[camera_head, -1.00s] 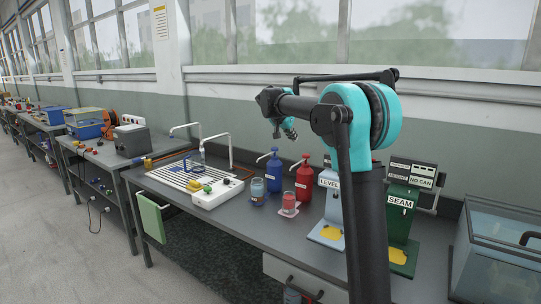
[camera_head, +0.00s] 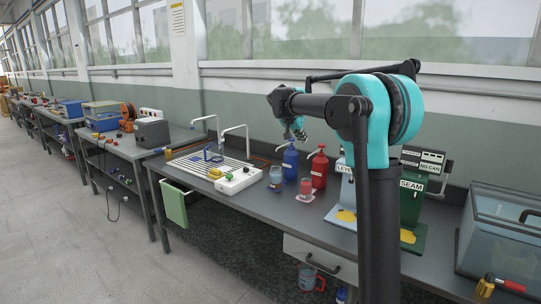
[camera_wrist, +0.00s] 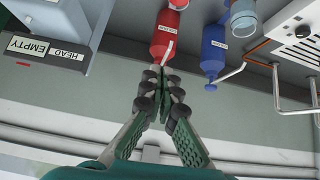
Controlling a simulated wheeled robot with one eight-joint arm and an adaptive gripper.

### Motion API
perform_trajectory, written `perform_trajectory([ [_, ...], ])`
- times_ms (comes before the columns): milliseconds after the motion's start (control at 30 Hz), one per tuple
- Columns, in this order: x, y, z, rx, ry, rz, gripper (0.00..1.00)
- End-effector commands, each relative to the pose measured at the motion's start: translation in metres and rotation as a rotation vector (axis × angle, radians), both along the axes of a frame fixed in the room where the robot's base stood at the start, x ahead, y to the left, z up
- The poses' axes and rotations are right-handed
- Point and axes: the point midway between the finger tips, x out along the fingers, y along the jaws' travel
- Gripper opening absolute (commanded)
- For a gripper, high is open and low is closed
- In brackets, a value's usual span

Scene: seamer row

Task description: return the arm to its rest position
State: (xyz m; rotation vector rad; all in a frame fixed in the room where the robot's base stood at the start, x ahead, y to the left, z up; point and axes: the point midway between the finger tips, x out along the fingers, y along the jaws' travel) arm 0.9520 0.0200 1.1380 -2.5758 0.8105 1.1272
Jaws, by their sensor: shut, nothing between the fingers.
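My gripper (camera_head: 299,132) hangs at the end of my teal and black arm, in the air above the bench near the blue and red pump bottles. In the wrist view my gripper (camera_wrist: 163,90) has its green-padded fingers together with nothing between them. The red bottle (camera_wrist: 170,38) and the blue bottle (camera_wrist: 213,48) show beyond the fingertips in that view. In the head view the arm covers part of the blue LEVEL stand (camera_head: 341,216).
The bench (camera_head: 268,225) holds a white sink unit (camera_head: 238,182), a blue bottle (camera_head: 290,162), a red bottle (camera_head: 319,170), small cups, a green SEAM stand (camera_head: 412,205) and a glass tank (camera_head: 500,235). Windows line the wall behind. Open floor (camera_head: 60,240) lies at left.

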Motion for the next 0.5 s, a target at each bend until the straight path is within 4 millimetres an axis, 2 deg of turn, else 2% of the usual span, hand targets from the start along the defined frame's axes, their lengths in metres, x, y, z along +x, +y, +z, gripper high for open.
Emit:
perform_trajectory([
  [267,-0.046,-0.021,-0.033,0.008,0.070,0.049,0.00],
  [367,-0.071,-0.031,-0.051,0.014,0.104,0.077,0.00],
  [467,-0.104,-0.041,-0.074,0.021,0.145,0.115,0.00],
  [500,-0.120,-0.046,-0.085,0.027,0.164,0.135,0.00],
])
